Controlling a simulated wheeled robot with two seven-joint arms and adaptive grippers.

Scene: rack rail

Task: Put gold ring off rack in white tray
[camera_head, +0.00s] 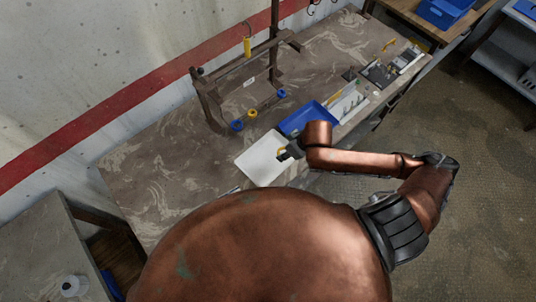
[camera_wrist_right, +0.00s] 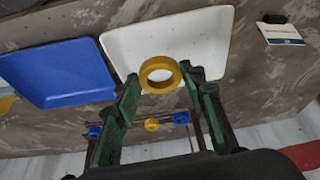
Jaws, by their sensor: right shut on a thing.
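My right gripper (camera_head: 286,153) is shut on a gold ring (camera_head: 281,150) above the white tray (camera_head: 250,168) in the head view. In the right wrist view the ring (camera_wrist_right: 160,88) sits between the two fingertips (camera_wrist_right: 162,78), with the white tray (camera_wrist_right: 205,32) behind it. I cannot tell the exact height of the ring over the tray. The dark rack (camera_head: 208,100) stands behind the tray on the table. Another gold ring (camera_head: 252,113) is on its lower rail between two blue rings. My left gripper is not in view.
A blue tray (camera_head: 305,117) lies right beside the white tray; it also shows in the wrist view (camera_wrist_right: 55,75). Small items lie at the table's right end. The table left of the white tray is clear.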

